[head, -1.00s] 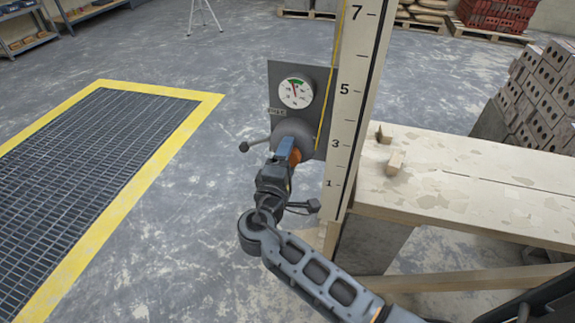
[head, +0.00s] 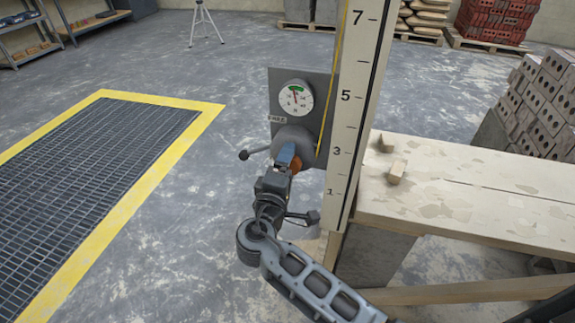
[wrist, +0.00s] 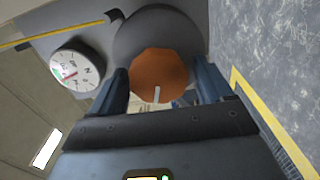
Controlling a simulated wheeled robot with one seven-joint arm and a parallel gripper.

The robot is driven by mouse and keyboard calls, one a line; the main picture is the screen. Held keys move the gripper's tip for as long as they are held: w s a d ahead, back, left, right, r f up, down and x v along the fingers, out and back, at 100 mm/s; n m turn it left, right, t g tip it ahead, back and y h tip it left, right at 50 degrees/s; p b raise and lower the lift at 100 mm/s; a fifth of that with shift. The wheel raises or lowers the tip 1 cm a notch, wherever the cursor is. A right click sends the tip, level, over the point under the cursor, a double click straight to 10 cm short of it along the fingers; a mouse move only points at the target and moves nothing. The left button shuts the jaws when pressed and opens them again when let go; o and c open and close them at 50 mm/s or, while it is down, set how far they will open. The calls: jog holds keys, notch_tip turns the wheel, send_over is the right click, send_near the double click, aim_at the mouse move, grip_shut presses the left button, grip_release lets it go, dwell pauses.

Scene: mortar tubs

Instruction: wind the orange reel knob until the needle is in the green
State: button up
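The orange reel knob (head: 297,164) sits on a round grey reel housing (head: 291,136) on a grey panel. My gripper (head: 287,158) is at the knob, partly covering it in the head view. A pale mark shows on the knob's lower edge. The white dial (head: 295,98) is above the reel; its needle points up, slightly left, toward the green band at the top. Whether the tip is inside the green is too small to tell.
A tall numbered board (head: 350,115) stands just right of the panel. A plank bench (head: 460,195) with small wooden blocks (head: 396,172) is on the right, bricks (head: 540,100) behind it. A yellow-edged floor grate (head: 90,150) lies left.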

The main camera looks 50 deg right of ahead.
jog(key=shift+o, duration=0.7)
jog(key=v, duration=0.7)
jog(key=shift+s+a, duration=0.2)
jog(key=shift+a, duration=0.15)
dwell(0.5)
jog(key=shift+w+d+r+n+p, duration=0.1)
jog(key=shift+w+d+n+p, duration=0.3)
jog(key=shift+d+n+p, duration=0.7)
jog(key=shift+w+d+f+n+p, duration=0.1)
jog(key=shift+w+d+n+p, duration=0.35)
jog(key=shift+d+n, duration=1.2)
jog(key=shift+w+d+r+n+p, duration=0.1)
jog(key=shift+w+d+n+p, duration=0.3)
jog(key=shift+d+n+p, duration=0.9)
jog(key=shift+a+n+b, duration=0.35)
jog(key=shift+n+b, duration=0.1)
jog(key=shift+b, duration=0.1)
jog(key=shift+c, duration=0.2)
